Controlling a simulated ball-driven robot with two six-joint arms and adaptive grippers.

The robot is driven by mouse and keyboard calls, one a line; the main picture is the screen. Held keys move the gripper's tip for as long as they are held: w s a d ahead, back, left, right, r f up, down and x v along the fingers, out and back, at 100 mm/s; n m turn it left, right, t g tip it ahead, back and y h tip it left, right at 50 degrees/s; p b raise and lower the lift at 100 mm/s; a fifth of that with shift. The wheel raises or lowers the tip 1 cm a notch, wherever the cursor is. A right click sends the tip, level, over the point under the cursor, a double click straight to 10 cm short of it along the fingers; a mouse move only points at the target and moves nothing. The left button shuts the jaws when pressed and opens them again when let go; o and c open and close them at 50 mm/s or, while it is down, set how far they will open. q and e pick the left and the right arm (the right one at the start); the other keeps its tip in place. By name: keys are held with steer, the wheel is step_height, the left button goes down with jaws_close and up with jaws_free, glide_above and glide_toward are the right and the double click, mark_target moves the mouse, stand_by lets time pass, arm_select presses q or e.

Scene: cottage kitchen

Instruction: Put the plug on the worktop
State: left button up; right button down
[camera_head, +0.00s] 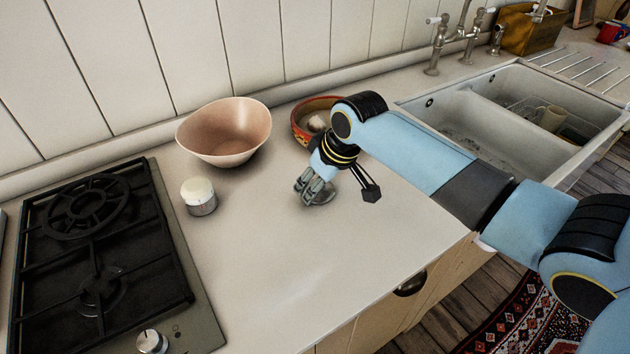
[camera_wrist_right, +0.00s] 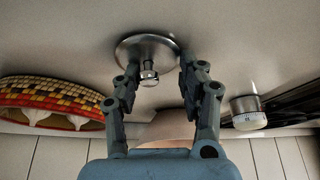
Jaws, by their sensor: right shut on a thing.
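The plug is a round metal disc with a small knob (camera_wrist_right: 148,74); its rim shows between the fingers in the right wrist view. In the head view the plug (camera_head: 323,194) is partly hidden by my right gripper (camera_head: 309,192). My right gripper (camera_wrist_right: 157,85) points down and is shut on the plug. The plug is at or just above the pale worktop (camera_head: 290,260); I cannot tell whether it touches. My left gripper is not in view.
A pink bowl (camera_head: 225,135) and a patterned red bowl (camera_head: 302,122) stand near the back wall. A white-topped timer (camera_head: 199,197) is by the black hob (camera_head: 95,250). The sink (camera_head: 460,115) is at the right. The worktop's front middle is clear.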

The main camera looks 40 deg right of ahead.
steer(key=c, duration=0.7)
jaws_free()
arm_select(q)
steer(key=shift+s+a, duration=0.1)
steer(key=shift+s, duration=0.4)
arm_select(e)
steer(key=shift+s+r, duration=0.1)
steer(key=shift+r, duration=0.15)
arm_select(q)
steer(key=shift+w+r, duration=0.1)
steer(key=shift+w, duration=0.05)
arm_select(e)
steer(key=v, duration=1.1)
steer(key=shift+s+r, duration=0.1)
steer(key=shift+r, duration=0.2)
